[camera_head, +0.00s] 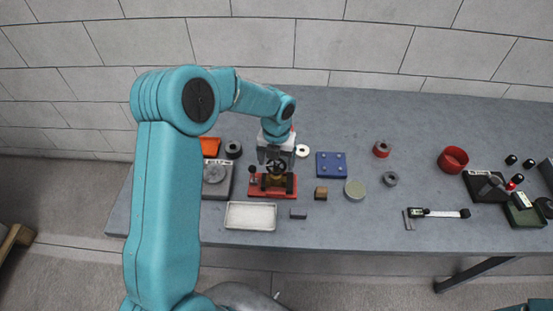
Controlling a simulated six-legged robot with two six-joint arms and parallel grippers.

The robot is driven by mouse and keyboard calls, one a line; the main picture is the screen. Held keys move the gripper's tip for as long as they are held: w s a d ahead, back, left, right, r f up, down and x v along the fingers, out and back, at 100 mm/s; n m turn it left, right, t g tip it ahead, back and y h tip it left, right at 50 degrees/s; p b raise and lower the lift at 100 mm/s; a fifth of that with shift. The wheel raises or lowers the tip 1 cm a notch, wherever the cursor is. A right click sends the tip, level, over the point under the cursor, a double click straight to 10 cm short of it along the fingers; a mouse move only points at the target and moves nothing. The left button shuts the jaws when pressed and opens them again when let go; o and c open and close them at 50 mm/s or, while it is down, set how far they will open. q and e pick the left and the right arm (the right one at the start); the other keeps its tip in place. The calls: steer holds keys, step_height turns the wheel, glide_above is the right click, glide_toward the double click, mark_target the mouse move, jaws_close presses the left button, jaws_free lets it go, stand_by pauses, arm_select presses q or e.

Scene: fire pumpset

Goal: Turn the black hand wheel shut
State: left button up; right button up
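The black hand wheel (277,167) is on a small valve assembly with a red base (272,190), left of the middle of the table. My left gripper (277,158) points down right above the wheel. Its two fingers are apart, one toward each side of the wheel. I cannot tell whether the fingertips touch the wheel's rim.
A white tray (230,225) lies in front of the valve, on the grey table (330,225). A grey block with a disc (228,181) stands close on its left. A brown block (321,193) and a blue plate (331,174) are on its right.

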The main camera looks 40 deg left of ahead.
mark_target(276, 164)
arm_select(q)
steer(key=shift+r, duration=0.1)
step_height(276, 164, up, 16)
steer(key=b, duration=0.1)
stand_by(0.5)
steer(key=shift+s, duration=0.1)
stand_by(0.4)
